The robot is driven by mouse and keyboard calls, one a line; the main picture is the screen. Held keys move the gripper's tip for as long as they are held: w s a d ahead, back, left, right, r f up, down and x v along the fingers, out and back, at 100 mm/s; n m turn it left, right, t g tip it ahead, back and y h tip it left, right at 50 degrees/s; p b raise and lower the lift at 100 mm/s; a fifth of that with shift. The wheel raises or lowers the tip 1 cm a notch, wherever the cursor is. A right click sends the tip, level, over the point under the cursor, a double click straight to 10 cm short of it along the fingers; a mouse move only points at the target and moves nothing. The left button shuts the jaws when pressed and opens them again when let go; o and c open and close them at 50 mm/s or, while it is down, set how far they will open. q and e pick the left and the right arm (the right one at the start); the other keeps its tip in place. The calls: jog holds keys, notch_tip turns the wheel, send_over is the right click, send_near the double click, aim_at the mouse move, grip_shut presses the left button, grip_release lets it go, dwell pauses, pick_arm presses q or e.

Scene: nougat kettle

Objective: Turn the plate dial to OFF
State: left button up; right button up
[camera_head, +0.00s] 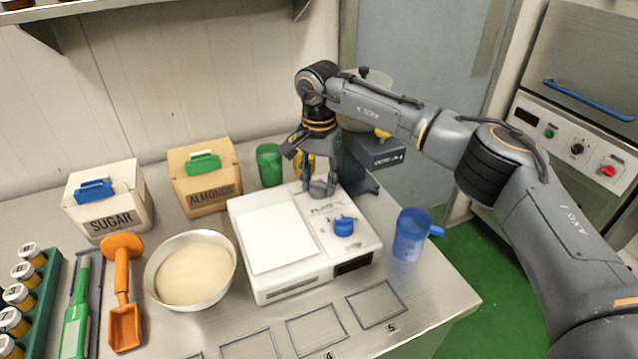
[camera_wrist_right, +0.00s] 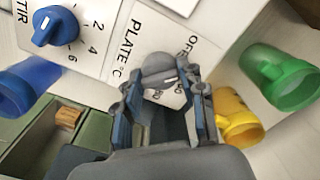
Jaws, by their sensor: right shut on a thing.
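The white hot-plate unit (camera_head: 358,262) stands on the steel table in the head view. Its plate dial (camera_wrist_right: 160,72) is a grey knob in the right wrist view, beside the "PLATE °C" and "OFF" print. A short white mark on the knob points toward the right, and OFF is printed to the upper right. My right gripper (camera_head: 319,189) reaches down onto the unit's back part. In the wrist view its fingers (camera_wrist_right: 165,90) are shut on the plate dial, one on each side. The gripper hides the dial in the head view. My left gripper is out of view.
A blue stir dial (camera_head: 344,227) sits near the plate dial. A green cup (camera_head: 269,164), a yellow cup (camera_wrist_right: 238,115) and a blue cup (camera_head: 411,235) stand around the unit. A bowl of powder (camera_head: 191,271) is to its left. Outlined squares in front are empty.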

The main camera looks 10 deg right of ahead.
aim_at(319, 182)
jog(key=shift+n, duration=2.3)
jog(key=o, duration=1.1)
jog(key=shift+o, duration=0.2)
notch_tip(319, 182, up, 12)
jog(key=shift+f, duration=0.1)
